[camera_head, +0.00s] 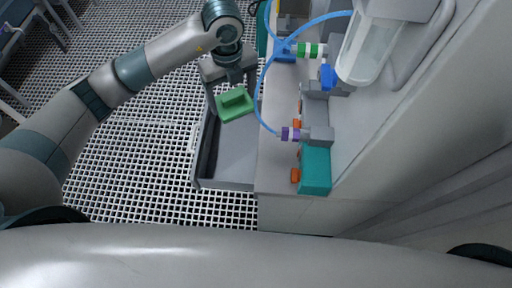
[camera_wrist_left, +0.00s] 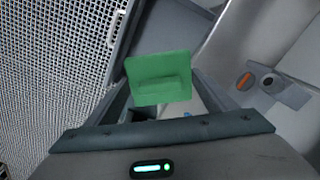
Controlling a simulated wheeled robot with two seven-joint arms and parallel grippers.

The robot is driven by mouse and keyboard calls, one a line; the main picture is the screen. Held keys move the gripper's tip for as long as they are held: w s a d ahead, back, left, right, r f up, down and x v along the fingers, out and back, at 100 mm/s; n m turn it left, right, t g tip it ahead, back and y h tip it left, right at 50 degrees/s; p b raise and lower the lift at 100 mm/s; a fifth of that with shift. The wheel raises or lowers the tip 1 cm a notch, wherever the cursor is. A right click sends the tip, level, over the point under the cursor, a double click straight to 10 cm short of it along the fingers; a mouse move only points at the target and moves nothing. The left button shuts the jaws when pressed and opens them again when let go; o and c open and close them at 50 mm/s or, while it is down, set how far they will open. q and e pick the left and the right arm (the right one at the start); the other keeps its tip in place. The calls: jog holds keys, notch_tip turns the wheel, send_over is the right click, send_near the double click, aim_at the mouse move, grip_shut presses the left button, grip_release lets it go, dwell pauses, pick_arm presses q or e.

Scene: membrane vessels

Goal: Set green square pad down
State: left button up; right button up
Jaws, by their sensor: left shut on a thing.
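The green square pad (camera_head: 235,104) is held in my left gripper (camera_head: 229,88), with the jaws shut on it. The pad is in the air, slightly tilted, over an open grey drawer (camera_head: 236,150) in the head view. In the left wrist view the pad (camera_wrist_left: 158,75) sits between the fingertips, with a raised grip bar across its face. Part of the drawer shows behind it in the wrist view (camera_wrist_left: 150,30). My right gripper is not in view.
A counter beside the drawer carries a teal block (camera_head: 315,170), a purple-banded connector (camera_head: 290,134), a green-banded connector (camera_head: 308,50) and a clear vessel (camera_head: 368,48). A blue hose (camera_head: 262,90) curves close to the pad. White grid floor lies left.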

pick_arm(q)
jog(key=n, duration=0.4)
jog(key=d+r+n, duration=0.1)
jog(key=n, duration=0.1)
jog(key=shift+w+d+n, duration=0.1)
jog(key=shift+w+n, duration=0.2)
jog(key=shift+n, duration=0.1)
jog(key=shift+f, duration=0.5)
jog(key=p, duration=0.5)
send_over(243, 148)
notch_tip(243, 148, down, 23)
jog(key=shift+w+r, duration=0.1)
jog(key=shift+f, duration=0.25)
jog(key=shift+f+p, duration=0.35)
jog(key=shift+f, duration=1.5)
